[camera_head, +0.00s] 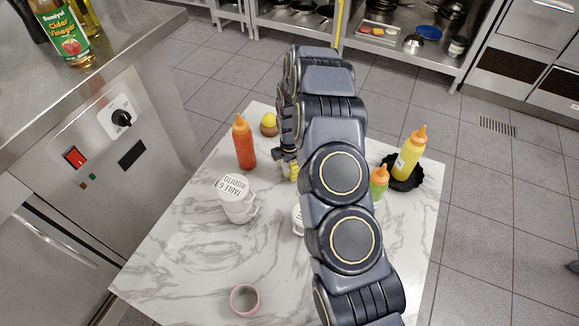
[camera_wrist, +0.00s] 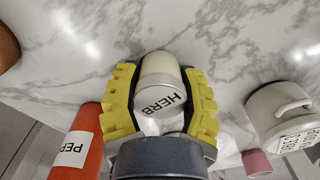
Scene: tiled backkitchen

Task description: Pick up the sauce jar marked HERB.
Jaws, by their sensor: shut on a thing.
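The sauce jar marked HERB (camera_wrist: 160,108) is in the wrist view, with black letters on its pale grey lid and a cream body beyond. My gripper (camera_wrist: 157,82) has its two yellow ridged pads on either side of the jar and is shut on it. In the head view my gripper (camera_head: 287,164) is over the far part of the marble table, behind my arm. The jar cannot be made out there. I cannot tell whether it rests on the table.
An orange squeeze bottle (camera_head: 244,143) stands left of my gripper. A lidded white pot (camera_head: 237,199) stands nearer. Right of my arm are a green bottle (camera_head: 378,184) and a yellow bottle (camera_head: 410,157) at a black dish (camera_head: 401,184).

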